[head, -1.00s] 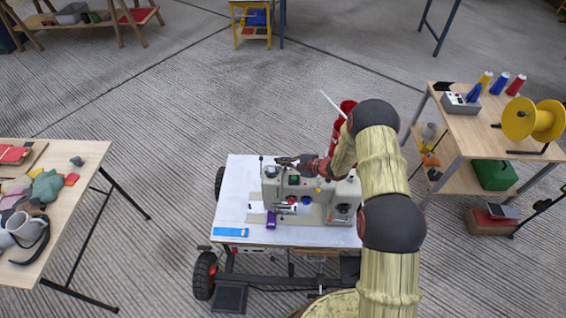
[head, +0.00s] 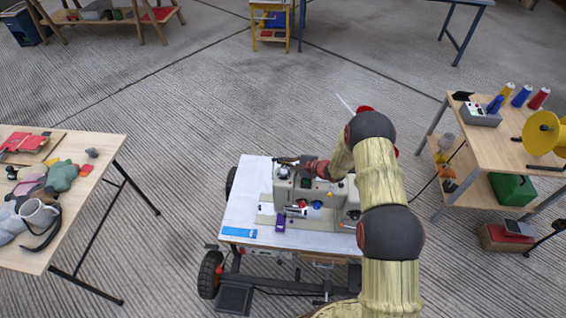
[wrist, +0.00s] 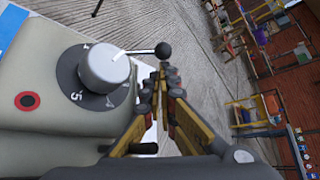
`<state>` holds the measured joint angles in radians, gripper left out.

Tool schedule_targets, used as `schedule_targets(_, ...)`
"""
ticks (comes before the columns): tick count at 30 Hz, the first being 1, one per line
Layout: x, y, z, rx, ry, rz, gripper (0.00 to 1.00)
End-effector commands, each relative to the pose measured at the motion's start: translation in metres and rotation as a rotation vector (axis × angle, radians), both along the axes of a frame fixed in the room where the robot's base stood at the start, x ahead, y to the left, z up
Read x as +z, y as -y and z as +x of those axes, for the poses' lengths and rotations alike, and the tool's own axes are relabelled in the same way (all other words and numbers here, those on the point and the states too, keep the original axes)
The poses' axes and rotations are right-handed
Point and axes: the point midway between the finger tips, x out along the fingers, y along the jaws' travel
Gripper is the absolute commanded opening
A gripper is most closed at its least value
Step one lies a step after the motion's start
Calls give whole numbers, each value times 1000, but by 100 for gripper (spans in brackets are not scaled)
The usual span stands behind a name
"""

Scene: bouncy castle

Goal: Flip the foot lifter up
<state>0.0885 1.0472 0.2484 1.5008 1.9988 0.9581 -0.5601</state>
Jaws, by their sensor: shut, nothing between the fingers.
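The sewing machine (head: 328,200) is a grey-beige machine standing on a wheeled cart. Its left end shows close up in the wrist view, with a grey dial (wrist: 103,68) marked 5. A thin lever with a black ball knob (wrist: 163,50), which looks like the foot lifter, sticks out sideways past the dial. My gripper (wrist: 167,72) is shut and empty, its fingertips just below the knob in the wrist picture. I cannot tell whether they touch it. In the head view my gripper (head: 284,160) is at the machine's top left end, and the lever cannot be made out.
The cart top (head: 243,200) is white, with a blue strip (head: 239,232) and a purple item (head: 280,222) on it. A cluttered table (head: 100,150) stands left and a shelf table (head: 490,145) with spools stands right.

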Motion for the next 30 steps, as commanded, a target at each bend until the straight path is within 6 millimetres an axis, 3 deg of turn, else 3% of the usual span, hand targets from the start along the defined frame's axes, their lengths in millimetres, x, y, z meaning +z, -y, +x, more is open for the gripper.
schedule_targets(14,18,-3,-17,1,0,-1,0)
schedule_targets(30,21,2,-17,0,1,-1,0)
